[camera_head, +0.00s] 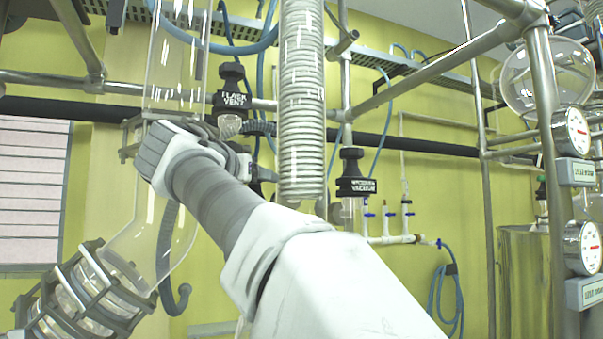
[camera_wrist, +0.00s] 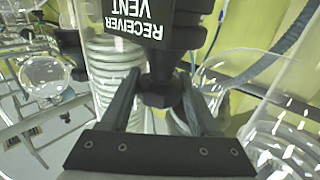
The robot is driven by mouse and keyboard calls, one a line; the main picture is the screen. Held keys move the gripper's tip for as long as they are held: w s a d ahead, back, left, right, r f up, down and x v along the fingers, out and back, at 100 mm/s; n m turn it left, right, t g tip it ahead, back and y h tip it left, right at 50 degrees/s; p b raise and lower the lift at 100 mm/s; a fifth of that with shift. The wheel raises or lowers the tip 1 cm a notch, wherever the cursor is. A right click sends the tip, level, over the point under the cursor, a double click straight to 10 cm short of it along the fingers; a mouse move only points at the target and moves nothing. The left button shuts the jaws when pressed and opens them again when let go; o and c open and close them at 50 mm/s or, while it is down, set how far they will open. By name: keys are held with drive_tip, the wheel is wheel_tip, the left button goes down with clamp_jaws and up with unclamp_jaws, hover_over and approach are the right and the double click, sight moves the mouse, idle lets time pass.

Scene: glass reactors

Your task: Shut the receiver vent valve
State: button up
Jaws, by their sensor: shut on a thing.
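The receiver vent valve (camera_wrist: 155,22) is black with a white "RECEIVER VENT" label, upside down at the top of the wrist view. Its faceted black knob (camera_wrist: 160,92) sits between the two fingers of my gripper (camera_wrist: 160,84), which is shut on it. In the camera_head view my arm covers most of this spot, so the valve and fingertips are largely hidden there. I cannot tell from these frames how far the knob is turned.
Another labelled black valve (camera_head: 356,186) is to the right. A coiled glass condenser (camera_head: 302,100) hangs close by. Steel frame bars (camera_head: 440,70) and a clear glass vessel (camera_head: 150,240) surround my arm.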

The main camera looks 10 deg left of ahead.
drive_tip(key=m+h+p, duration=0.1)
drive_tip(key=h+p, duration=0.1)
drive_tip(key=shift+a+m+h, duration=0.1)
drive_tip(key=shift+m+h, duration=0.2)
drive_tip(key=shift+h, duration=0.1)
drive_tip(key=shift+m+g+h, duration=0.3)
drive_tip(key=shift+g+h, duration=0.1)
drive_tip(key=shift+f+p, duration=0.15)
drive_tip(key=shift+p, duration=0.25)
drive_tip(key=o, duration=1.1)
drive_tip(key=shift+s, duration=0.15)
drive_tip(key=v, duration=1.7)
drive_tip(key=shift+a+b, duration=0.2)
drive_tip(key=shift+b, duration=0.15)
